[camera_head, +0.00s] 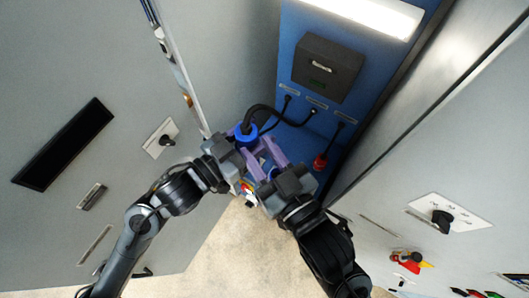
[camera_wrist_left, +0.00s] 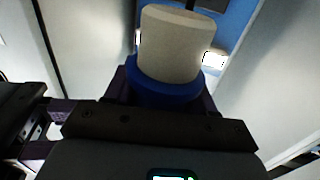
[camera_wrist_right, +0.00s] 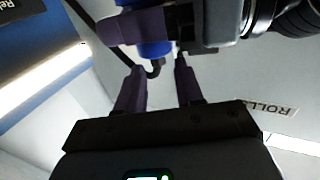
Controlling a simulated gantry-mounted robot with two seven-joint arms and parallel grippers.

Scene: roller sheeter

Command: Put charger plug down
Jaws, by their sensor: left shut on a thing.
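The charger plug (camera_head: 246,137), blue with a black cable, is held in my left gripper (camera_head: 240,143) in front of the blue cabinet recess. In the left wrist view the plug (camera_wrist_left: 170,45) shows a pale cylindrical body and a blue collar between the dark fingers. My right gripper (camera_head: 263,159) is just to the right and below it, with its purple fingers apart. In the right wrist view these fingers (camera_wrist_right: 158,85) are open with nothing gripped between them; the left gripper and part of the blue plug (camera_wrist_right: 155,48) are close beyond the tips.
A blue panel (camera_head: 300,62) carries a dark box (camera_head: 328,68), and black cables run out below it. A red plug (camera_head: 320,161) hangs on a cable to the right. Grey cabinet walls (camera_head: 85,60) stand on both sides. Beige floor (camera_head: 225,250) is open below.

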